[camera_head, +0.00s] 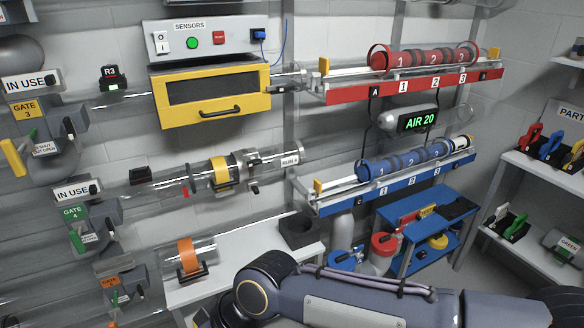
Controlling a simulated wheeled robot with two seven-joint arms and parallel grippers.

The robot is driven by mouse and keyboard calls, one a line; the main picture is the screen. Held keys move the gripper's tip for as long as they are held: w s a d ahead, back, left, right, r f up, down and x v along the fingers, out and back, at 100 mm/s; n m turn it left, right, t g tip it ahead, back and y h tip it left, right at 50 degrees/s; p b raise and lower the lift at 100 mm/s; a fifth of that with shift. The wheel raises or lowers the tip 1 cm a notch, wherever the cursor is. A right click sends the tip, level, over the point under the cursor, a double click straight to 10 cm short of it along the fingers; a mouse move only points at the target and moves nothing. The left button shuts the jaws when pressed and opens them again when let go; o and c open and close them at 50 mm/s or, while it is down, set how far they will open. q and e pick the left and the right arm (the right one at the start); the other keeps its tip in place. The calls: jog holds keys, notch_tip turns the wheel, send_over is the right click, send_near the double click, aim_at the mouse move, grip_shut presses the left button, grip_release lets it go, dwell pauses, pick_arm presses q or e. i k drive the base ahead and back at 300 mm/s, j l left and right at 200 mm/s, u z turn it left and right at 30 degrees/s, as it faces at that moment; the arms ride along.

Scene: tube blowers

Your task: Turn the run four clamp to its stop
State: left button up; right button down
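A clear tube run (205,180) crosses the left wall beside the GATE 4 sign (74,213). A small white label (290,160) near its right end is too small to read surely. A grey metal clamp (246,170) sits around this tube, with a dark part on its right side. A yellow band (221,174) is around the tube just left of it. I cannot tell how far the clamp is turned. One of my arms crosses the bottom of the view, below and apart from the clamp. Neither gripper shows.
Above is a yellow sensor box (212,95). Red (415,88) and blue (400,185) racks hold canisters at the right. A white bench (215,285) with an orange-banded clear cylinder (187,255) and a dark block (299,231) stands below the tube.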

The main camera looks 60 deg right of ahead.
aim_at(253, 162)
jog(key=z, duration=1.85)
